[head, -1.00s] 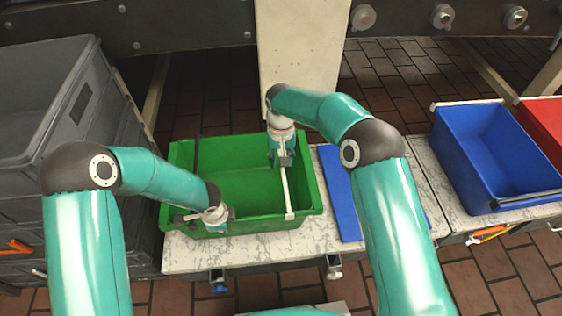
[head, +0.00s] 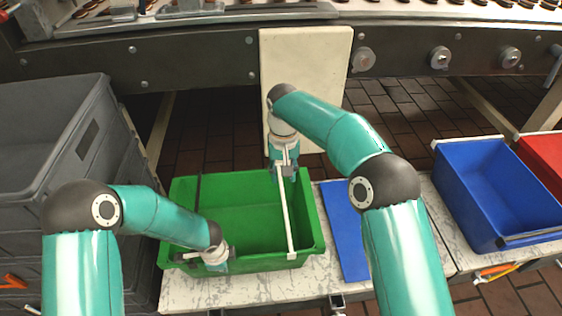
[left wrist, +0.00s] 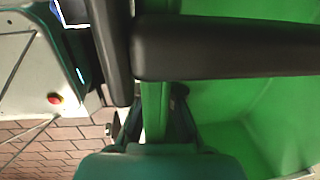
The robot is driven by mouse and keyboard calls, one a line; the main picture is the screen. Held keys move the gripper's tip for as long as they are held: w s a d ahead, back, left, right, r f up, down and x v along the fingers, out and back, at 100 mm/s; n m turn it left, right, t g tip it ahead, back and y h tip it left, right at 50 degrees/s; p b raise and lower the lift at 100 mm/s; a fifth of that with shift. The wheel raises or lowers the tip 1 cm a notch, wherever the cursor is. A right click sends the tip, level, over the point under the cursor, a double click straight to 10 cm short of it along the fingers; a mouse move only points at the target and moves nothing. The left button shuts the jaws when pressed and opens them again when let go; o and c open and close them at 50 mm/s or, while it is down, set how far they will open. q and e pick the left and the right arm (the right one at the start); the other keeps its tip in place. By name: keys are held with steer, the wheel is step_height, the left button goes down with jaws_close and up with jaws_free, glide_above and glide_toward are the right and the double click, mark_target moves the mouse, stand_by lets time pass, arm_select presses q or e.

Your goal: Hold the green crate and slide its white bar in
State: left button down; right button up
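The green crate (head: 245,188) stands on a pale worn counter. Its white bar (head: 287,222) lies across the crate, front to back, a little inside the right wall. A dark bar (head: 197,205) crosses near the left wall. My left gripper (head: 194,259) is at the front wall, left of its middle; in the left wrist view its dark fingers lie on either side of the green rim (left wrist: 155,112), shut on it. My right gripper (head: 286,174) is at the far end of the white bar, its fingertips apart, seemingly above the bar; contact is unclear.
A blue panel (head: 345,235) lies right of the crate. A blue crate (head: 480,185) and a red crate (head: 545,150) stand farther right. Grey crates (head: 50,150) are stacked at the left. A pale post (head: 318,75) rises behind the green crate.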

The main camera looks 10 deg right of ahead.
arm_select(q)
steer(key=c, duration=1.2)
jaws_free()
steer(key=shift+o, duration=0.2)
steer(key=shift+r, duration=0.15)
step_height(320, 180, up, 9)
steer(key=s+p, duration=0.1)
steer(key=p, duration=0.5)
steer(key=shift+o, duration=0.3)
steer(key=shift+f, duration=0.2)
steer(key=o, duration=0.5)
steer(key=shift+r, duration=0.1)
